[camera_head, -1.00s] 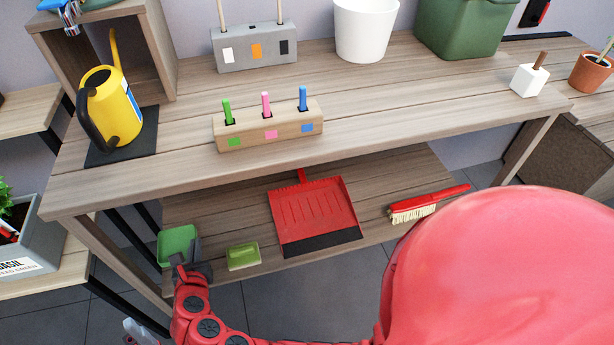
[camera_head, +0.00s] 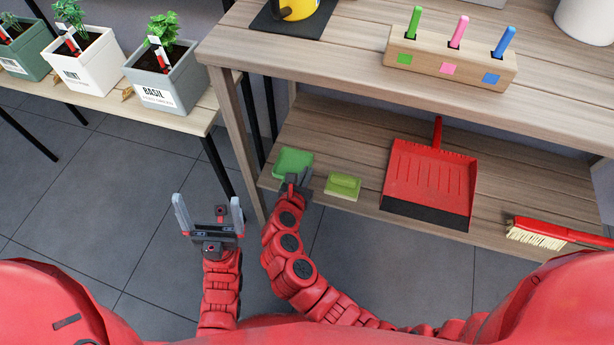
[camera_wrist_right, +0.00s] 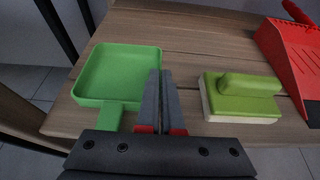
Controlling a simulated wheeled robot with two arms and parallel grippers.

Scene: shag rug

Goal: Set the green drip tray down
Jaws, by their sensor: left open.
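The green drip tray (camera_head: 293,163) is square and shallow, at the left end of the lower shelf. It also shows in the right wrist view (camera_wrist_right: 118,72), with its short handle pointing toward the gripper body. My right gripper (camera_head: 299,180) is at its near right corner. Its fingers (camera_wrist_right: 163,100) are closed together, with the tray's right rim seeming to run between them. The tray looks level; whether it touches the shelf cannot be told. My left gripper (camera_head: 208,218) is open and empty above the floor, left of the shelf.
The lower shelf (camera_head: 340,145) holds a green scrubbing block (camera_head: 343,185) just right of the tray, a red dustpan (camera_head: 430,180) and a red brush (camera_head: 545,232). The upper tabletop (camera_head: 350,60) overhangs it. A table leg (camera_head: 236,140) stands left. Potted herbs (camera_head: 160,80) sit on a side bench.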

